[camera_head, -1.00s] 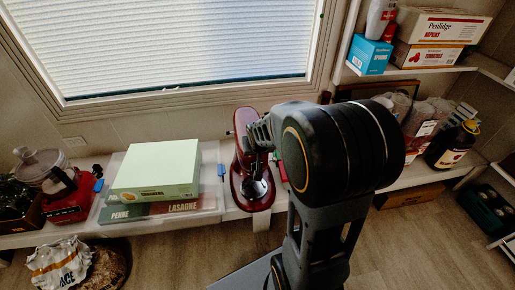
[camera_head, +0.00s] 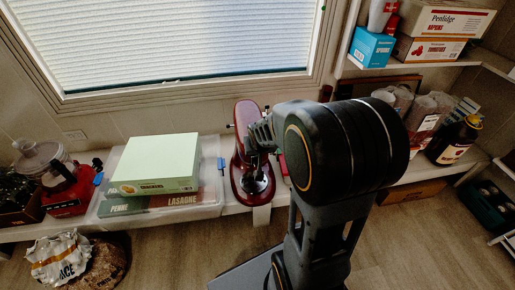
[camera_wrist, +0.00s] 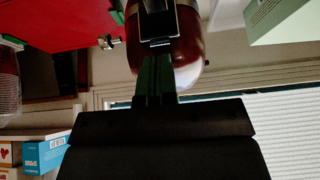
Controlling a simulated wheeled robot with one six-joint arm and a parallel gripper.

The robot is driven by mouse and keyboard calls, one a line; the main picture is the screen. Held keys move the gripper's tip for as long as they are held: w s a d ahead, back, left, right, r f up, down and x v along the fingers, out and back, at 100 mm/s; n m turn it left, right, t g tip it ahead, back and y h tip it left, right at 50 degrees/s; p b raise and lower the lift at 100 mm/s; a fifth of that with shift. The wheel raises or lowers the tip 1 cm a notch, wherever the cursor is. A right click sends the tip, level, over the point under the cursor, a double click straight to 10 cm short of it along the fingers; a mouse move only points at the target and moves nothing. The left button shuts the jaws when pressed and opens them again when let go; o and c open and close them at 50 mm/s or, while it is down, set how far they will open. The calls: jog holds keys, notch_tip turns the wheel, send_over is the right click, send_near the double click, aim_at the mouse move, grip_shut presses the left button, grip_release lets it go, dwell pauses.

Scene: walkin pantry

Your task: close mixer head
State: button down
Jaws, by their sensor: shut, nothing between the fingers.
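The red stand mixer (camera_head: 242,183) stands on the low white shelf beneath the window, with its head tilted up. My gripper (camera_head: 258,140) is at the mixer and, with my arm, hides part of it in the head view. In the wrist view my gripper (camera_wrist: 157,62) is shut with nothing between its fingers. Its tips are in front of the rounded red mixer part (camera_wrist: 185,48), which has a bright highlight. I cannot tell whether they touch it.
A clear bin (camera_head: 213,205) with a pale green box (camera_head: 155,160) on top stands left of the mixer. A red food processor (camera_head: 68,198) is farther left. Bottles and jars (camera_head: 455,142) stand at right. A rice sack (camera_head: 62,260) is on the floor.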

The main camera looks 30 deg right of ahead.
jog(key=s+a+r+n+p, duration=0.1)
jog(key=s+a+r+p, duration=0.2)
jog(key=r+p, duration=0.7)
jog(key=s+a+r+n+g+y+p, duration=0.1)
jog(key=s+a+r+p, duration=0.2)
jog(key=s+r+p, duration=0.4)
jog(key=s+a+r+n+g+y+p, duration=0.1)
jog(key=s+a+r+p, duration=0.3)
jog(key=r+p, duration=1.1)
jog(key=shift+s+r+n, duration=0.3)
jog(key=shift+s+r, duration=0.15)
jog(key=shift+r, duration=4.05)
